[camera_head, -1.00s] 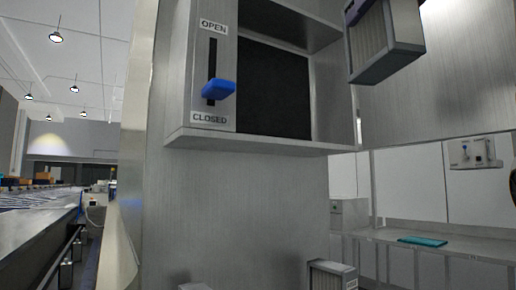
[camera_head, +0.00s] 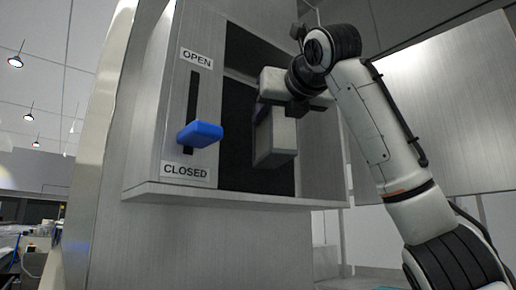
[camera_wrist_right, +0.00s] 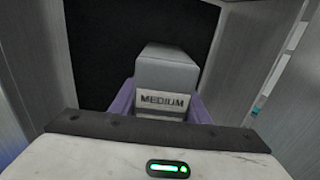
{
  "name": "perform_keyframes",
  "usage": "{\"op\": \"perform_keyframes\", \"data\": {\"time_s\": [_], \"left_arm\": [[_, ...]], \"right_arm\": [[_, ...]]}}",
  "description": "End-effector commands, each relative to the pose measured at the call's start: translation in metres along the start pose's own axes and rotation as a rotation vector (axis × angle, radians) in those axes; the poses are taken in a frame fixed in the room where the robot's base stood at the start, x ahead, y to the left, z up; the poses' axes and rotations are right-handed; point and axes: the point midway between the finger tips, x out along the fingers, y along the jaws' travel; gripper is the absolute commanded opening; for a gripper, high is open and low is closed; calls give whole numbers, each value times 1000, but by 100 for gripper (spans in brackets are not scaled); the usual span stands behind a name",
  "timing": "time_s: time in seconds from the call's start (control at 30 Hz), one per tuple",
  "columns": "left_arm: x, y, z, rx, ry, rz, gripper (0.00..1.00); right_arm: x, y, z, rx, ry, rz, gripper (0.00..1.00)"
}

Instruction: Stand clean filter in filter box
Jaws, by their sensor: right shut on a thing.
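The filter box (camera_head: 316,180) is a metal housing with an open front and a dark interior. My right gripper (camera_head: 280,112) is shut on a grey block-shaped filter (camera_head: 275,143) and holds it upright in front of or within the opening; the exact depth is unclear. In the right wrist view, the filter (camera_wrist_right: 165,72) shows a "MEDIUM" label and sits between the purple fingers of my right gripper (camera_wrist_right: 160,108), with the dark interior beyond. My left gripper is not in view.
A blue handle (camera_head: 200,133) sits low in a vertical slot between "OPEN" and "CLOSED" labels, left of the opening. A metal ledge (camera_head: 235,199) runs below the box. A large flat metal panel (camera_head: 450,110) stands to the right, behind my right arm.

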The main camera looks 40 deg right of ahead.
Motion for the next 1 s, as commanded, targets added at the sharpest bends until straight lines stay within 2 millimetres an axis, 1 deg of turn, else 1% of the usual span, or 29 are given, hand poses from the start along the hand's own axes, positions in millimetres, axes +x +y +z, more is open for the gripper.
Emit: {"op": "perform_keyframes", "data": {"time_s": [0.03, 0.2, 0.23, 0.3, 0.43, 0.63, 0.8, 0.9, 1.0], "left_arm": [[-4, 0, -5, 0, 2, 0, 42], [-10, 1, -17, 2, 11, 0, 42], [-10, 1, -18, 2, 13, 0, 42], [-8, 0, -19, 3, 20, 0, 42], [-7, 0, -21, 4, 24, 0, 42], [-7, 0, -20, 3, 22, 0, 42], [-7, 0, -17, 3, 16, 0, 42], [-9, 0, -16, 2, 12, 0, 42], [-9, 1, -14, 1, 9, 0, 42]], "right_arm": [[11, 6, 2, -2, 3, 1, 15], [42, 18, 2, -1, 2, 0, 15], [45, 19, 0, -1, 0, 0, 15], [43, 17, -13, -2, -2, 0, 15], [42, 17, -26, -2, -2, 1, 15], [42, 17, -40, -2, -1, 1, 15], [42, 17, -62, -1, -1, 0, 15], [44, 18, -68, -1, -1, 1, 15], [45, 19, -70, 0, -2, 1, 15]]}}
